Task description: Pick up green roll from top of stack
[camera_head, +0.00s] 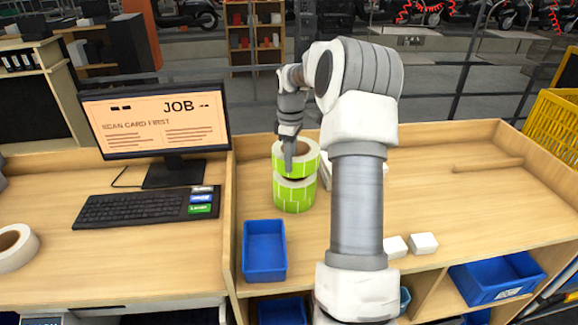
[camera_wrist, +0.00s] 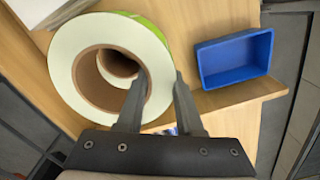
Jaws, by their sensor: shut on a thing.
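Two green rolls with white top faces are stacked on the wooden desk in the head view. The upper green roll (camera_head: 310,167) sits slightly off line over the lower green roll (camera_head: 295,198), with a dark line between them. My gripper (camera_head: 290,160) reaches down onto the upper roll. In the wrist view my gripper (camera_wrist: 160,80) is shut on the wall of the upper roll (camera_wrist: 66,62), one finger inside the core and one outside. The lower roll partly shows through the core. I cannot tell whether the upper roll is lifted clear.
A blue bin (camera_head: 264,251) stands in front of the stack, also seen in the wrist view (camera_wrist: 235,60). White boxes (camera_head: 424,243) lie to the right, beyond my arm. A monitor (camera_head: 155,120) and keyboard (camera_head: 140,207) are left. The desk's right part is mostly clear.

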